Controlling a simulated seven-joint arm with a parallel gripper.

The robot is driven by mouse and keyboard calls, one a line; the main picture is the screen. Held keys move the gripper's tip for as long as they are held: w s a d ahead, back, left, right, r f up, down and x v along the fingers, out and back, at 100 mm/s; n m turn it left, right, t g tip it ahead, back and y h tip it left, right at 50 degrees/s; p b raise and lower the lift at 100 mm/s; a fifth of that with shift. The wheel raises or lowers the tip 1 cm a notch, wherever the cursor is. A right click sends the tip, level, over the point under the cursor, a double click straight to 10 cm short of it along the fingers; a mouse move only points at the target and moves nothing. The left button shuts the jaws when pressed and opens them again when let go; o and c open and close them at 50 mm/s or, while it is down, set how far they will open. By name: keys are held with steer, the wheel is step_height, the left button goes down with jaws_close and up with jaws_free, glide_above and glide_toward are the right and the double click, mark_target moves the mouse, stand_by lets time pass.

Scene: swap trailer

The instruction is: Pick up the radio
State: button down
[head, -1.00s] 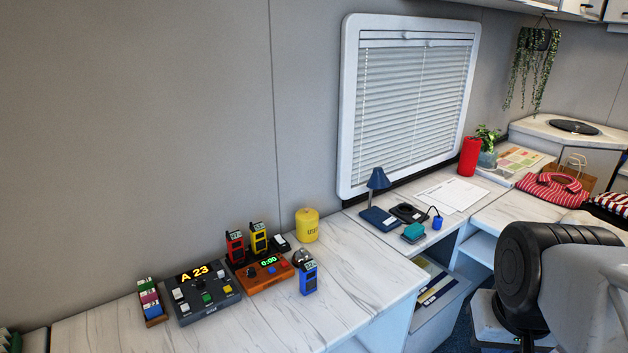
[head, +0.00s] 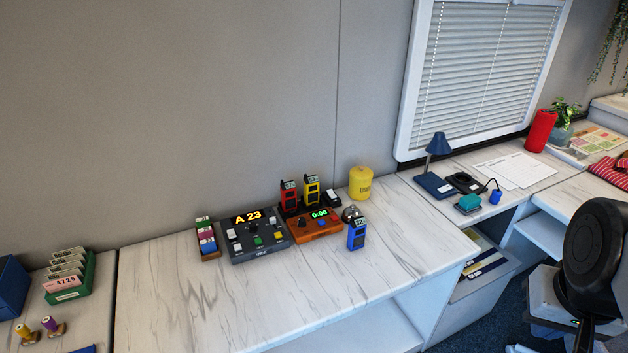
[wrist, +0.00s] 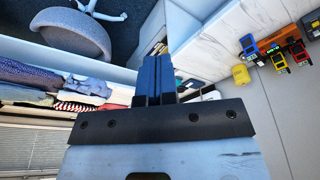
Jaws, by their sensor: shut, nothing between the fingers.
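Three handheld radios are on the white marbled counter (head: 190,300). A blue radio (head: 357,235) stands alone near the front, right of an orange box with a green display (head: 314,229). A red radio (head: 289,196) and a yellow radio (head: 311,191) stand behind that box in a dark holder. In the wrist view, small and tilted at the upper right, are the blue radio (wrist: 248,45), yellow radio (wrist: 279,62) and red radio (wrist: 299,52). My gripper (wrist: 154,62) shows blue fingers together, empty, well away from the radios. It is out of the head view.
A grey control box reading A 23 (head: 252,243) stands left of the orange box. A yellow canister (head: 361,184) and a small silver bell (head: 351,213) are close to the blue radio. A blue lamp (head: 438,145) stands farther right. The counter's front is clear.

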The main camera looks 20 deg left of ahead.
steer(key=c, duration=1.8)
jaws_free()
steer(key=o, duration=1.5)
